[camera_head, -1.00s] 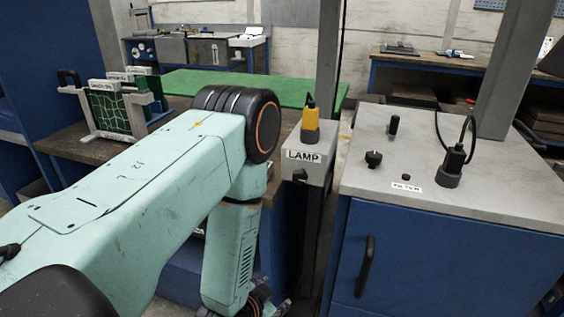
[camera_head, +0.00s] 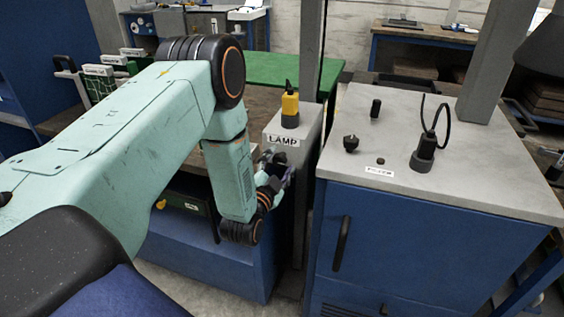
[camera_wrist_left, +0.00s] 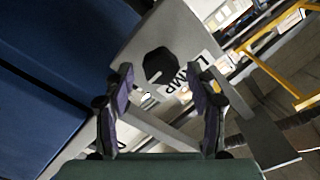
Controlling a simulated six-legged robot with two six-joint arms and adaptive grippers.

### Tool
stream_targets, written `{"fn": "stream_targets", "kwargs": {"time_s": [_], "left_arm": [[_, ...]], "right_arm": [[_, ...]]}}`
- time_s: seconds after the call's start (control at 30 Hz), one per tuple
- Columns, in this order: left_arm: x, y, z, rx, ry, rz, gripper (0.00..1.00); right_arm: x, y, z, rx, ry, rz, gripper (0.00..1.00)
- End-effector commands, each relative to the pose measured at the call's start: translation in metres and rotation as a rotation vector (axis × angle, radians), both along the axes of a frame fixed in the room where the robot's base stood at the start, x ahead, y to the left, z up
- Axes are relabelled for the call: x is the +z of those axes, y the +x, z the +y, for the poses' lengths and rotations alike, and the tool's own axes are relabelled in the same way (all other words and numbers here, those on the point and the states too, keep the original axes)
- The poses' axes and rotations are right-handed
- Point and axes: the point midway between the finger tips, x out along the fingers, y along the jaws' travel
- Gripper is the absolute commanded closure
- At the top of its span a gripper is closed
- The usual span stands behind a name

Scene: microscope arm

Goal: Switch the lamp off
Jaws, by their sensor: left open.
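The grey post-like box with the LAMP label (camera_head: 283,140) stands left of the blue cabinet, with a yellow plug on its top. In the left wrist view a black faceted knob (camera_wrist_left: 160,65) sits on the grey face beside the LAMP lettering (camera_wrist_left: 198,82). In the head view this knob is hidden behind my left gripper (camera_head: 277,172). The left gripper is open, and in the wrist view its two fingers (camera_wrist_left: 160,84) stand apart on either side of the knob's line; contact does not show. My right gripper is not in view.
The blue cabinet (camera_head: 410,235) with a grey top stands close right of the lamp box. Its top carries a FILTER label (camera_head: 379,171), a black knob (camera_head: 351,143) and a black plug with a looped cable (camera_head: 424,152). Racks and a green-topped table are behind my arm.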

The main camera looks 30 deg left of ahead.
Motion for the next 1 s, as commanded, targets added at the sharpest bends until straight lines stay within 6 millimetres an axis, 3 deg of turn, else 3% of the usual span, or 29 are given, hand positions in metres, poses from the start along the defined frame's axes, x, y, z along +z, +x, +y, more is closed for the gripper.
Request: {"fn": "stream_targets", "kwargs": {"time_s": [0.4,1.0], "left_arm": [[0.0001,0.0107,-0.0011,-0.002,0.000,0.001,0.45],[-0.0003,0.0103,-0.0014,0.000,-0.001,0.001,0.95]], "right_arm": [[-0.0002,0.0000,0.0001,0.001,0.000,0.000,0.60],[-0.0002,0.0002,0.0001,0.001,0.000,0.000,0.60]]}}
